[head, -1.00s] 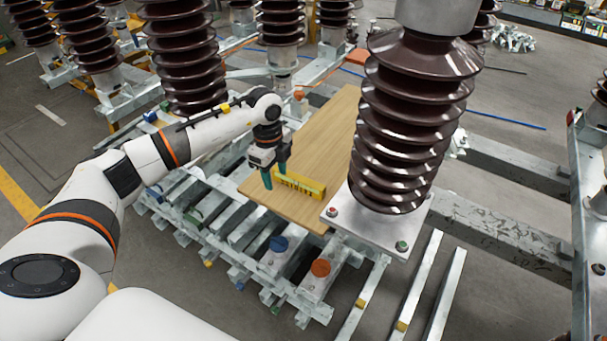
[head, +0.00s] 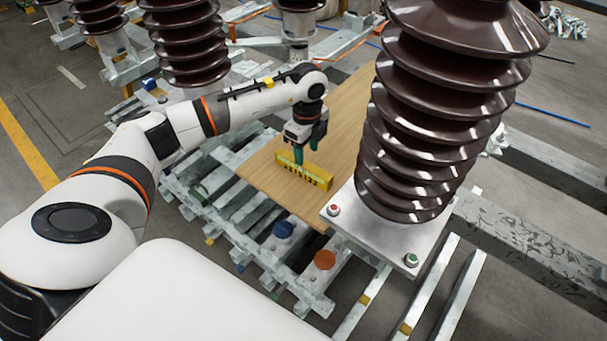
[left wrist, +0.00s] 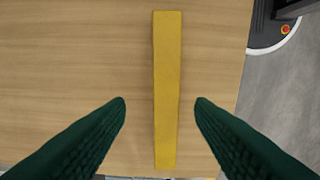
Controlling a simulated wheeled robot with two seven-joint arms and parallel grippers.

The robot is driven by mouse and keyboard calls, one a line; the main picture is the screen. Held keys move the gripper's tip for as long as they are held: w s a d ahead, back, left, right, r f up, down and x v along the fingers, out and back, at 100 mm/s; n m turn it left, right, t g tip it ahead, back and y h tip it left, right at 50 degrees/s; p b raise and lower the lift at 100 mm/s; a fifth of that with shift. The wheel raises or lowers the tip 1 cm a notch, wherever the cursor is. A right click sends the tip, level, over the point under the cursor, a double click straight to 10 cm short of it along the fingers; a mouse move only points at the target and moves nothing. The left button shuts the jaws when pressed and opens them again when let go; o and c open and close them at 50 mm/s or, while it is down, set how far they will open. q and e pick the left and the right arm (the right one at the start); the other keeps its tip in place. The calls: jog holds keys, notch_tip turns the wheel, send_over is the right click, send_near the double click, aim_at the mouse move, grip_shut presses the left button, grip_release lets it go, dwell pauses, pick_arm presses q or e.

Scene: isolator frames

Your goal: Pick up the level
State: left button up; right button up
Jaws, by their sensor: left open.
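The yellow level (head: 304,170) lies on the wooden board (head: 262,174) in the head view, near the board's front left part. My left gripper (head: 306,148) is just above it, pointing down. In the left wrist view the level (left wrist: 167,80) runs up and down the picture as a narrow yellow bar. The two dark green fingers of my left gripper (left wrist: 160,108) are spread wide on either side of it, with a gap on both sides. The gripper is open and empty. My right gripper is not in view.
A tall brown ribbed insulator (head: 418,130) on a metal plate (head: 385,228) stands close to the right of the board. Metal beams with a blue cap (head: 284,230) and an orange cap (head: 325,260) lie in front. More insulators (head: 185,45) stand behind my left arm.

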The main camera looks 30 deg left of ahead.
aim_at(303, 169)
pick_arm(q)
jog(key=shift+f, duration=0.55)
jog(key=f+b, duration=0.4)
jog(key=shift+s+a+f, duration=0.3)
jog(key=shift+f, duration=0.1)
jog(key=shift+r, duration=0.1)
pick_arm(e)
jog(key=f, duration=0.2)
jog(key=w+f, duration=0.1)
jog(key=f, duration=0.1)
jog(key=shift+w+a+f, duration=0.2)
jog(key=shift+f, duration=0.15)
pick_arm(q)
grip_shut()
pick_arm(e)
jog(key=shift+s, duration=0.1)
